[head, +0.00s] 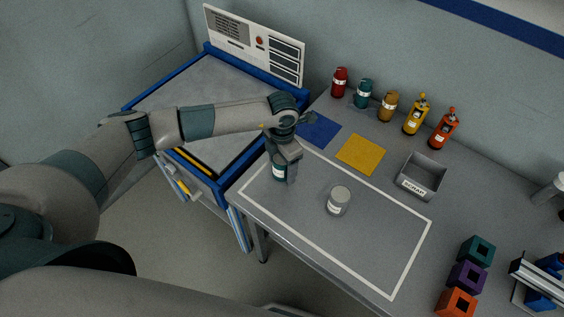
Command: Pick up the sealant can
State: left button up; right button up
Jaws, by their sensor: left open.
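Two cans stand upright inside the white outline on the grey table. One is a teal can (278,170) with a white label, near the table's left edge. The other is a pale grey can (338,201) with a light label, to its right. I cannot tell from the labels which is the sealant can. My left gripper (288,174) points down at the teal can and is open. It partly hides that can, and I cannot tell whether its fingers touch it. The pale grey can stands clear of the gripper. My right gripper is not in view.
Several bottles (388,106) line the table's back. A blue square (319,131), a yellow square (360,154) and a grey scrap bin (421,176) lie before them. Coloured blocks (467,277) stand at the right. A blue-edged cart (222,82) adjoins the left. The outlined area's right part is clear.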

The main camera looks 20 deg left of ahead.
pick_arm(q)
jog(key=shift+f, duration=0.15)
dwell(0.3)
jog(key=c, duration=1.4)
jog(key=shift+o, duration=0.2)
jog(key=shift+w+r, duration=0.1)
jog(key=shift+r, duration=0.1)
jog(key=shift+r+b, duration=0.55)
jog(key=shift+b, duration=0.05)
notch_tip(320, 180, up, 2)
jog(key=shift+r+b, duration=0.15)
jog(key=shift+b, duration=0.65)
jog(key=s+d+r+b, duration=0.2)
jog(key=d+r+b, duration=0.2)
jog(key=d+r, duration=0.3)
jog(key=shift+d+r+b, duration=0.2)
jog(key=shift+d+b, duration=0.15)
jog(key=shift+d, duration=1.95)
